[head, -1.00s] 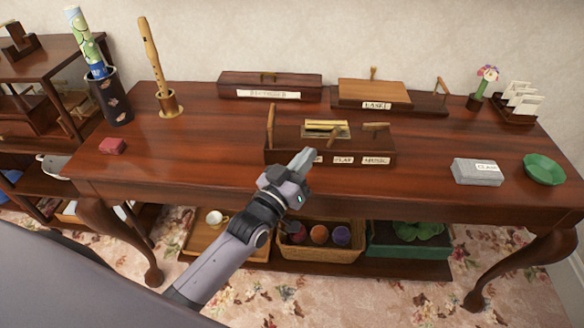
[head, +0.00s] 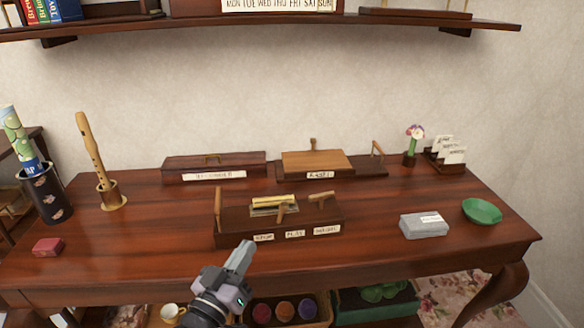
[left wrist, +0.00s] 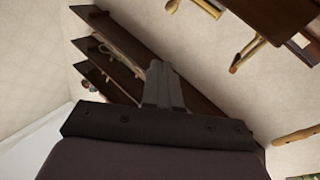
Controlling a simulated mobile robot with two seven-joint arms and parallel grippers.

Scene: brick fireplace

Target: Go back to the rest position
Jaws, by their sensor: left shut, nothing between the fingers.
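My left gripper (head: 243,258) is shut and empty. In the head view it points up and to the right, just in front of the wooden box with levers (head: 279,235) at the table's front edge. In the left wrist view its closed fingers (left wrist: 163,86) show against dark shelves and a pale wall. My right gripper is not in view.
The brown table (head: 372,215) bears a recorder in a stand (head: 91,150), a small red box (head: 48,247), a grey box (head: 424,225) and a green bowl (head: 482,211). Two wooden boxes stand at the back. A wall shelf (head: 400,22) hangs above.

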